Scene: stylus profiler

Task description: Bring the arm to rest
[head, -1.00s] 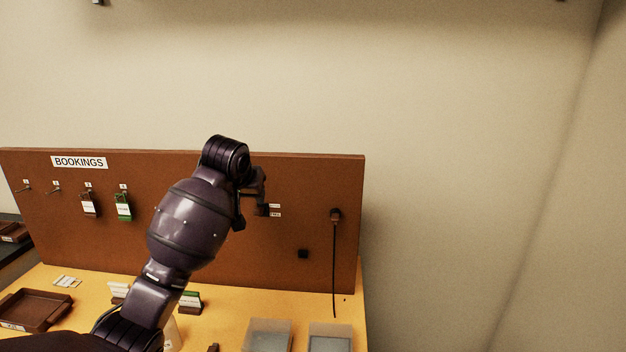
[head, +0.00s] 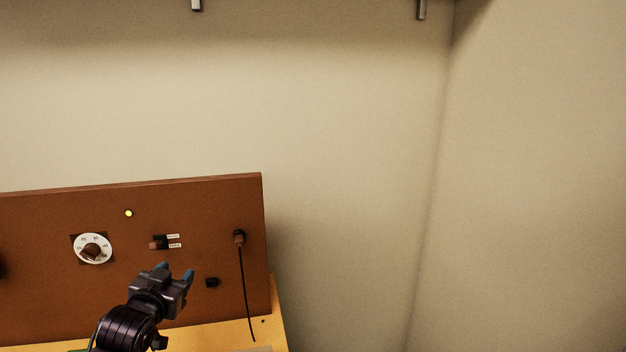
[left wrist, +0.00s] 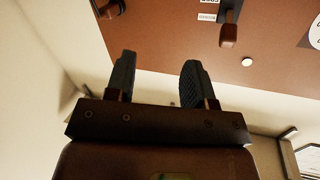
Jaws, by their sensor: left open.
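My left gripper (head: 175,272) is in the lower left of the head view, in front of the brown panel (head: 40,225). Its two fingers stand apart with nothing between them. The left wrist view shows the same open, empty fingers (left wrist: 158,82), with the panel (left wrist: 170,30) beyond their tips. My right gripper is in neither view.
The panel carries a round dial (head: 92,249), a yellow light (head: 128,213), a labelled switch (head: 159,243), a small black block (head: 211,283) and a plug with a hanging cord (head: 239,239). A strip of yellow table (head: 225,338) shows below. The wall to the right is bare.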

